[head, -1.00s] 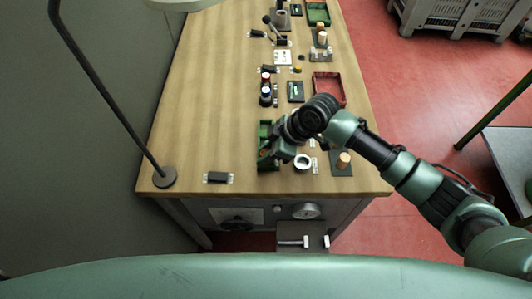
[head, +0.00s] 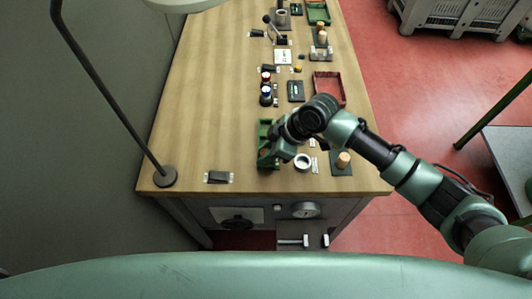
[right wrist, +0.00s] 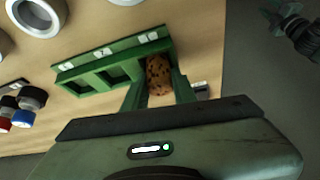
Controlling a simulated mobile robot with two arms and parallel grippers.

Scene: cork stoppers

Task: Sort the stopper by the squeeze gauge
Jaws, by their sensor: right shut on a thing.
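A speckled brown cork stopper (right wrist: 159,75) is between the two fingers of my right gripper (right wrist: 159,84) in the right wrist view. The gripper is shut on it. The stopper is at the end compartment of a green tray (right wrist: 60,68) with white labels; I cannot tell whether it touches the compartment floor. In the head view my right gripper (head: 281,150) is over the right side of the green tray (head: 264,130), and the stopper is hidden there. A round dial gauge (head: 305,210) is on the bench front, above small metal jaws (head: 292,242). My left gripper is not in view.
A white-rimmed ring (head: 303,161) and a dark mat with a cork piece (head: 343,159) are right of the tray. The left of the bench (head: 195,120) is mostly clear.

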